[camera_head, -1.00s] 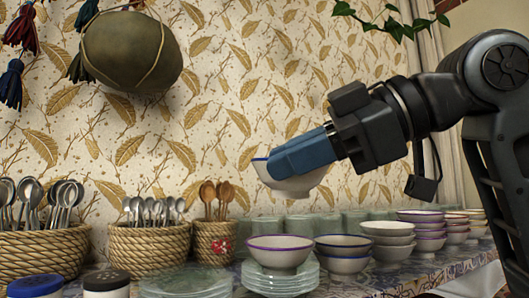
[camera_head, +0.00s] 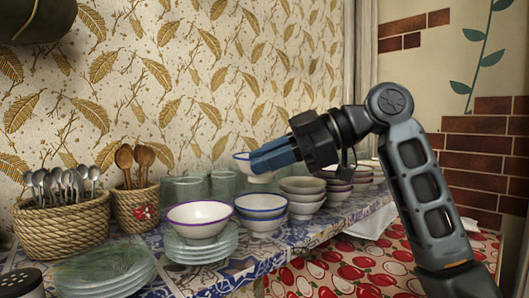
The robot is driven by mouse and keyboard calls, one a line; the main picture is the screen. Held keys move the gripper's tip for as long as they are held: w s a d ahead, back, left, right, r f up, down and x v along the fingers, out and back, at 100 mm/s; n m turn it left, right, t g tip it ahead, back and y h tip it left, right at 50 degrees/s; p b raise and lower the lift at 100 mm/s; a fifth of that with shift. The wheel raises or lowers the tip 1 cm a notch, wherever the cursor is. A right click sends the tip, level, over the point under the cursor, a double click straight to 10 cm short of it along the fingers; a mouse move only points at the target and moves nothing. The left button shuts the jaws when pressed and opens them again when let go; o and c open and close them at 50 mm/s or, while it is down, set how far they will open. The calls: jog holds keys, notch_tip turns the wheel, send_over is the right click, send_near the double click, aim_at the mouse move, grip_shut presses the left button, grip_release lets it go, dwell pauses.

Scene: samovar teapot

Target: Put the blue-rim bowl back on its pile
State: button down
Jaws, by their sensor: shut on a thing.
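My gripper (camera_head: 256,160) is shut on the blue-rim bowl (camera_head: 241,167) and holds it in the air. The blue fingers cover much of the bowl, and its blue rim shows at the left. Below it in the picture stands a pile of blue-rim bowls (camera_head: 262,214) on the patterned counter. The held bowl appears apart from this pile, with a small gap in the picture. I cannot tell whether it is exactly over the pile.
A purple-rim bowl (camera_head: 198,217) sits on stacked glass plates (camera_head: 203,251) left of the pile. Plain bowls (camera_head: 303,198) and other bowl piles stand to the right. Glasses (camera_head: 188,190) stand behind. Spoon baskets (camera_head: 63,220) are at left. A red-patterned cloth (camera_head: 350,269) lies at lower right.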

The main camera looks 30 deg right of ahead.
jog(key=shift+f+b, duration=2.05)
jog(key=shift+f, duration=1.15)
jog(key=shift+f, duration=0.15)
jog(key=c, duration=1.1)
grip_release()
jog(key=shift+a+f, duration=0.1)
jog(key=v, duration=0.8)
jog(key=shift+r+b, duration=0.35)
jog(key=shift+r, duration=0.05)
